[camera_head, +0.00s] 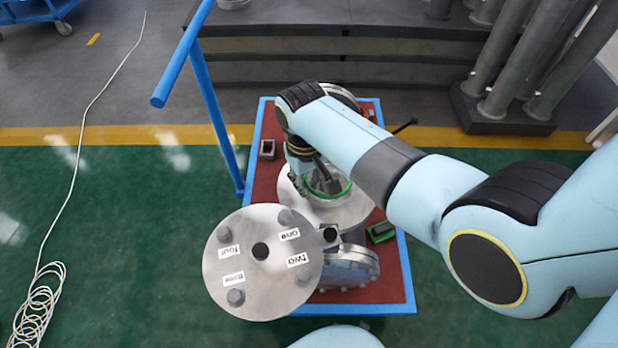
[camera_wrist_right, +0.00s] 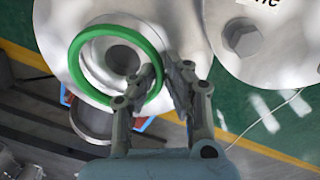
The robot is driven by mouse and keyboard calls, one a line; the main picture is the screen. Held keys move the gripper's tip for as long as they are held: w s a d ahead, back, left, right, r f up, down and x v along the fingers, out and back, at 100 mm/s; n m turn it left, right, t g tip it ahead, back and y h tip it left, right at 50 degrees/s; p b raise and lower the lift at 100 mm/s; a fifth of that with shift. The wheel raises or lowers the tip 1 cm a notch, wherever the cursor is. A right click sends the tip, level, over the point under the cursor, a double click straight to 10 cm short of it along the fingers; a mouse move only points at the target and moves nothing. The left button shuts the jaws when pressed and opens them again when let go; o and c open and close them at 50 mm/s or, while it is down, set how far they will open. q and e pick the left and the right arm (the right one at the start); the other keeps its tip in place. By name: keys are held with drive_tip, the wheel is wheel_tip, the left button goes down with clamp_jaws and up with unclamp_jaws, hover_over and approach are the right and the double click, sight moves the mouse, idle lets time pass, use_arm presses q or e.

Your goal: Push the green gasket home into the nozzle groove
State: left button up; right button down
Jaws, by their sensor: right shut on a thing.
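The green gasket (camera_head: 330,204) is a ring over the grey nozzle flange (camera_head: 350,212) on the cart. In the right wrist view the gasket (camera_wrist_right: 76,62) circles the nozzle's dark central hole (camera_wrist_right: 122,60). I cannot tell whether it sits in the groove or a little above it; the groove is not clearly visible. My right gripper (camera_wrist_right: 165,78) is shut on the right side of the gasket's rim. In the head view my right gripper (camera_head: 318,178) is partly hidden by its own arm. My left gripper is not in view.
A round plate (camera_head: 262,285) with labels and bolts stands in front of the nozzle. The red cart top (camera_head: 390,275) has a blue edge and a blue handle (camera_head: 183,55). A small green-and-black block (camera_head: 381,232) and a grey open box (camera_head: 267,149) lie on it.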

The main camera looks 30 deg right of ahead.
drive_tip(key=shift+p, duration=0.75)
idle(1.6)
drive_tip(key=shift+f+b, duration=0.9)
drive_tip(key=shift+f, duration=0.3)
drive_tip(key=c, duration=1.3)
unclamp_jaws()
drive_tip(key=shift+r, duration=0.1)
drive_tip(key=r, duration=1.2)
drive_tip(key=shift+a, duration=0.4)
drive_tip(key=shift+f, duration=0.1)
